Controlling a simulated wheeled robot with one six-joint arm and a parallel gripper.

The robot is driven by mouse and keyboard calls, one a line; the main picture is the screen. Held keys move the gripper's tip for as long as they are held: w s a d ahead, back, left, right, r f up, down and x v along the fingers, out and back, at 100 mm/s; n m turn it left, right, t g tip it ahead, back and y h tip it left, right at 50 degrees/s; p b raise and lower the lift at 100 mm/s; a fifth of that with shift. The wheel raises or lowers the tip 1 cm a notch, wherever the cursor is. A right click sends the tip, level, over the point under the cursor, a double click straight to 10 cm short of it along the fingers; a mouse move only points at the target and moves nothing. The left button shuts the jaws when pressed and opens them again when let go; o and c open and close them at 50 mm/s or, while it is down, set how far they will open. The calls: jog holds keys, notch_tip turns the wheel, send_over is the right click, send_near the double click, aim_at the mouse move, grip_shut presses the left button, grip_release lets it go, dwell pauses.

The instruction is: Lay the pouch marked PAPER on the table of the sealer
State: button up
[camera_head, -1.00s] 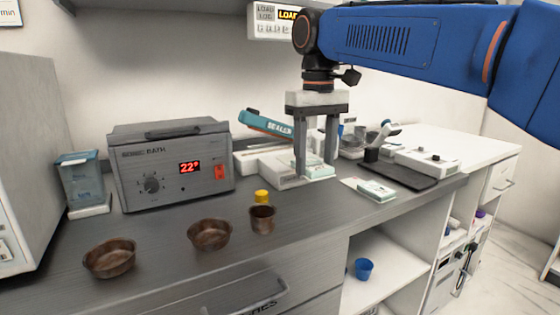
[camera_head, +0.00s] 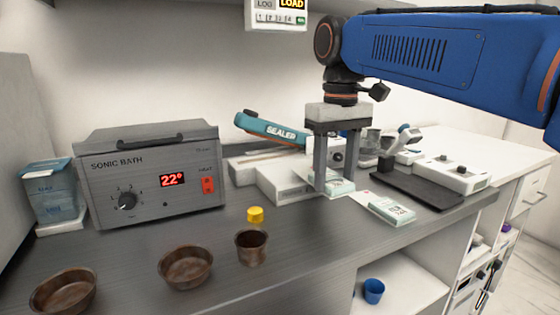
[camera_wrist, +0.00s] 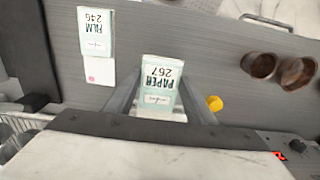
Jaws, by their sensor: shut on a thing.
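The pouch marked PAPER (camera_wrist: 160,72) is pale green and white and lies between the fingers of my gripper (camera_wrist: 158,100) in the wrist view. My gripper (camera_head: 333,188) is shut on it; the pouch (camera_head: 341,187) shows at the fingertips in the head view. The sealer has a teal arm (camera_head: 272,130) and a low white body with a flat table (camera_head: 282,186). My gripper is at the right end of this table in the picture. I cannot tell whether the pouch touches anything below it.
A pouch marked FILM (camera_head: 390,208) lies on the counter to the right, with a white card beside it (camera_wrist: 101,72). A dark stand (camera_head: 405,187) is further right. The sonic bath (camera_head: 150,175), yellow cap (camera_head: 255,215) and brown cups (camera_head: 251,248) are left.

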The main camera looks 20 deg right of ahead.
send_over(294, 168)
jog(key=shift+s, duration=0.2)
jog(key=shift+f, duration=0.75)
jog(key=shift+f, duration=0.1)
jog(key=o, duration=1.1)
notch_tip(294, 168, up, 12)
jog(key=shift+r, duration=0.1)
